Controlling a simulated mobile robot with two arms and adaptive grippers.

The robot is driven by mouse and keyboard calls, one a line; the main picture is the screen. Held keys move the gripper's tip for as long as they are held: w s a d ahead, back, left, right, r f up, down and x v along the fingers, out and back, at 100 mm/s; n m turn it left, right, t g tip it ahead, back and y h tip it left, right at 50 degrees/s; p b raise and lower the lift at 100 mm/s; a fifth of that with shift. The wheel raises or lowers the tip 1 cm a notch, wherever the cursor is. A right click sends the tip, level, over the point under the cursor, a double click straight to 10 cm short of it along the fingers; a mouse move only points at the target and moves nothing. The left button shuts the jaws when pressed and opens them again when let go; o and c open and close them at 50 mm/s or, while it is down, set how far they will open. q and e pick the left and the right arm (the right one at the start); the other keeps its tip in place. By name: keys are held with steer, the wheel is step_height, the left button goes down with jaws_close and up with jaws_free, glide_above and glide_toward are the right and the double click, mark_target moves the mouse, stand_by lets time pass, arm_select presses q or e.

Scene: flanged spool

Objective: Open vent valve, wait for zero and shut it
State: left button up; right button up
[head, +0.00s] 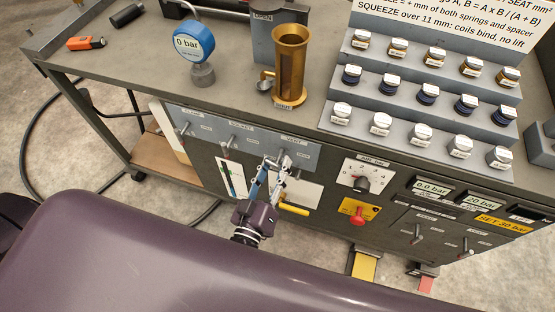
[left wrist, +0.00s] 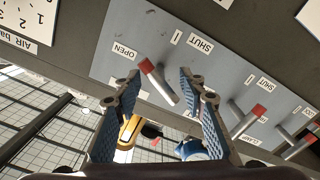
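The vent valve is a small metal lever with a red tip (left wrist: 147,66) on a grey-blue panel (left wrist: 125,35), with an OPEN label on one side and a SHUT label on the other. Its red tip lies nearer the OPEN label. In the head view the vent section (head: 299,147) is on the bench front. My left gripper (head: 272,164) is at this lever. In the left wrist view the fingers (left wrist: 160,82) are apart, with the lever between their tips and gaps beside it. A round blue gauge (head: 187,43) reads 0 bar. My right gripper is not in view.
Two more red-tipped levers (left wrist: 258,111) sit beside the vent lever. A yellow handle (head: 294,209) is just below my gripper. A black knob (head: 362,184), a red button (head: 357,215) and a 0.0 bar display (head: 432,187) are to the right. A brass holder (head: 290,65) stands on the bench above.

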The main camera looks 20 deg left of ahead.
arm_select(q)
steer(key=shift+w, duration=1.2)
